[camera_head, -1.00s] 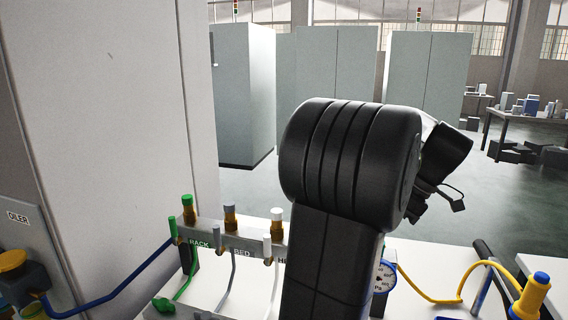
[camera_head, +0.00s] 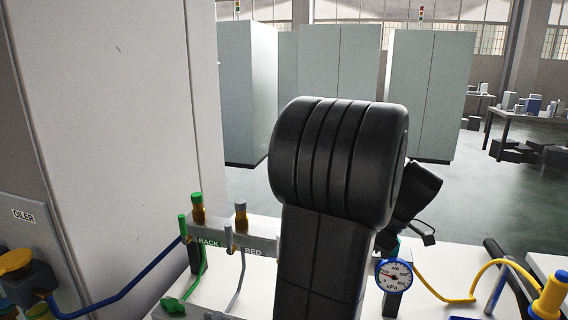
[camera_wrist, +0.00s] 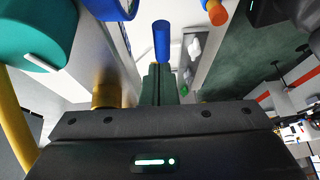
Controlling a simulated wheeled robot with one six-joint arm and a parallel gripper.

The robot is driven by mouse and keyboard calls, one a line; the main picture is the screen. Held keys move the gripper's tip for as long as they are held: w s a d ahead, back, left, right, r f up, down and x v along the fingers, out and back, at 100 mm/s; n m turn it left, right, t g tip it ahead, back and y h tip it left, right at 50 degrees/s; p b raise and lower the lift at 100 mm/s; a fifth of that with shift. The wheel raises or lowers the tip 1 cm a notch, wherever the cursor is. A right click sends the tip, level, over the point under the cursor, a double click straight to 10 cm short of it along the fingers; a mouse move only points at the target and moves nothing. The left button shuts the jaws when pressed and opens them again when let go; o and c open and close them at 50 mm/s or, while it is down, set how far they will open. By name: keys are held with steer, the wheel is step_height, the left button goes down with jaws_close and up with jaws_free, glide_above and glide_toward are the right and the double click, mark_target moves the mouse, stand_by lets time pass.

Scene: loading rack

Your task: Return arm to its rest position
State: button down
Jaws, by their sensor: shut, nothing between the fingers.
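My arm's black elbow fills the middle of the head view, with a black wrist part (camera_head: 415,195) showing behind its right side.
A valve block (camera_head: 262,245) labelled RACK and BED stands left of my arm. A pressure gauge (camera_head: 394,275) is close on its right. A yellow hose (camera_head: 440,298) and a yellow fitting (camera_head: 550,297) lie farther right. An oiler (camera_head: 22,275) with a blue hose is at left.

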steer(key=shift+a+r+h, duration=0.3)
steer(key=shift+r+h, duration=0.25)
steer(key=shift+h, duration=0.05)
steer(key=shift+w+a+r+g+h+b, duration=0.2)
steer(key=shift+a+g+h+b, duration=0.15)
steer(key=shift+h, duration=0.25)
steer(key=shift+w+a+r+g+h+b, duration=0.15)
steer(key=shift+a+g+h+b, duration=0.1)
steer(key=shift+a+h+b, duration=0.55)
steer(key=shift+w+a+r+g+h+b, duration=0.15)
steer(key=shift+a+h+b, duration=0.25)
steer(key=shift+h, duration=0.6)
steer(key=shift+w+a+r, duration=0.35)
steer(key=shift+a+r, duration=0.25)
steer(key=shift+r, duration=0.15)
steer(key=shift+w+a+r, duration=0.35)
steer(key=shift+a+r, duration=0.2)
steer(key=shift+r, duration=0.15)
